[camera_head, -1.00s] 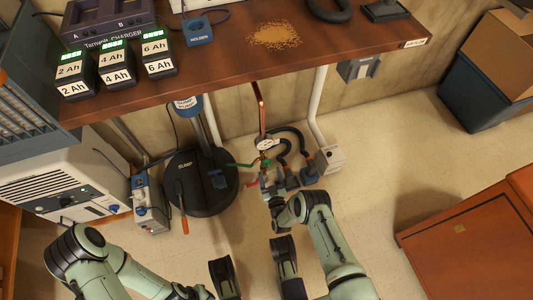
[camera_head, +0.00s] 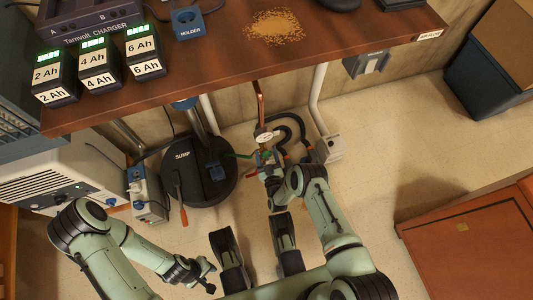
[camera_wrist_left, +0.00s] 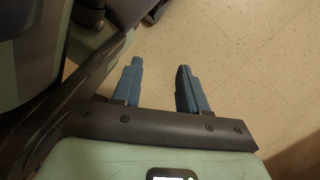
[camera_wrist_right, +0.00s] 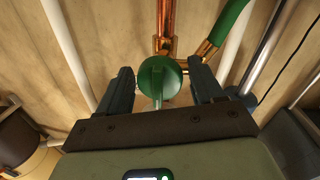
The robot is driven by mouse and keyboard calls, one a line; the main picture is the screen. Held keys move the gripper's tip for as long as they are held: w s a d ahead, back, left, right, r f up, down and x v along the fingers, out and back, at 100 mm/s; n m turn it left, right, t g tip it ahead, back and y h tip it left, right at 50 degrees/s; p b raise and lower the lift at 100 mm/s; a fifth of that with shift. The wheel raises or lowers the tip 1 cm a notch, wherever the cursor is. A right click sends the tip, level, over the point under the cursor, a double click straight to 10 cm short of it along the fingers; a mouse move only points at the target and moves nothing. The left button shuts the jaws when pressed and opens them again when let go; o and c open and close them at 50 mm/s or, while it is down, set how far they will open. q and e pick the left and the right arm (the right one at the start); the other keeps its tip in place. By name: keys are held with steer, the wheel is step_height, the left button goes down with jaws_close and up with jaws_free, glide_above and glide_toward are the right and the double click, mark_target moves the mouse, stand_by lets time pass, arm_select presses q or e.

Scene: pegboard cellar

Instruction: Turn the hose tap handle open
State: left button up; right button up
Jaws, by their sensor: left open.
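The tap handle is a round green knob (camera_wrist_right: 158,78) below a copper pipe in the right wrist view. It also shows as a small green spot (camera_head: 266,154) low under the bench in the head view. My right gripper (camera_wrist_right: 160,82) is open, with one finger on each side of the knob and a narrow gap at both sides; I cannot tell whether either touches. In the head view my right gripper (camera_head: 268,170) is at the tap, partly hidden by its own wrist. My left gripper (camera_head: 211,277) is open and empty above the floor; its fingers show in the left wrist view (camera_wrist_left: 160,80).
A green hose (camera_wrist_right: 230,24) joins brass fittings right of the knob. A round black sump lid (camera_head: 190,178) lies left of the tap; a white pipe (camera_head: 317,105) and grey box (camera_head: 329,149) stand right.

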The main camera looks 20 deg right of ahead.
steer(key=c, duration=0.8)
steer(key=shift+o, duration=0.2)
